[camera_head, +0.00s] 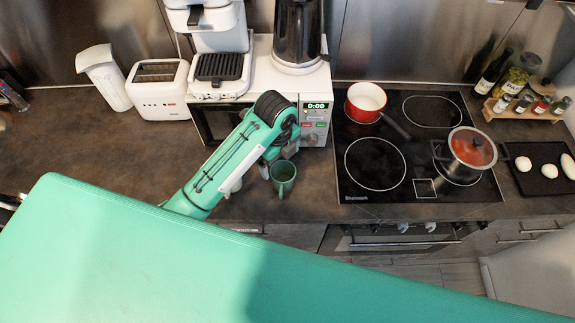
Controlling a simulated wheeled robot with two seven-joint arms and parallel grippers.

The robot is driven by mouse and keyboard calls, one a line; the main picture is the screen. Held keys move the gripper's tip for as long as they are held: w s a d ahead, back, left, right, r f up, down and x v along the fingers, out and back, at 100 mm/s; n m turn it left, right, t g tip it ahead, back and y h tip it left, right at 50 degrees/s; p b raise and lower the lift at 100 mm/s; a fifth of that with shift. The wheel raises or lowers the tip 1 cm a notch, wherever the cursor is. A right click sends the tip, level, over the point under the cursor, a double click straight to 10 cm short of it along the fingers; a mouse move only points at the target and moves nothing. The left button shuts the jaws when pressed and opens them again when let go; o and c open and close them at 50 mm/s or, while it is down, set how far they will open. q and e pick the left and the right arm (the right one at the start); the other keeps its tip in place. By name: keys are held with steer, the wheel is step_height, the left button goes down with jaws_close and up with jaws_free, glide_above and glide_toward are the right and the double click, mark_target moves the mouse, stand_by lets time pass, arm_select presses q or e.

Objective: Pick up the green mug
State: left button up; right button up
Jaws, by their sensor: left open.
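The green mug (284,179) stands upright on the dark counter (310,190), in front of the microwave and left of the cooktop. My left arm reaches in over the counter from the lower left, and its wrist bends down beside the mug. My left gripper (271,168) is open, close to the mug's left and far side. It is small and partly hidden by the arm, so I cannot tell whether it touches the mug. My right gripper is not in view.
A white microwave (317,113) carries a coffee machine and a dark kettle (298,35). A toaster (158,88) stands left. The black cooktop (375,165) holds a red pot (365,102) and a lidded pot (466,154). Counter between mug and cooktop is clear.

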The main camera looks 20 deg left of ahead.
arm_select(q)
steer(key=w+r+m, duration=0.1)
steer(key=p, duration=0.2)
glide_toward(284, 175)
steer(key=shift+m, duration=0.3)
steer(key=s+f, duration=0.1)
steer(key=s+d+f, duration=0.1)
steer(key=s+f, duration=0.1)
steer(key=shift+s+d, duration=0.1)
steer(key=shift+f, duration=0.65)
steer(key=c, duration=1.2)
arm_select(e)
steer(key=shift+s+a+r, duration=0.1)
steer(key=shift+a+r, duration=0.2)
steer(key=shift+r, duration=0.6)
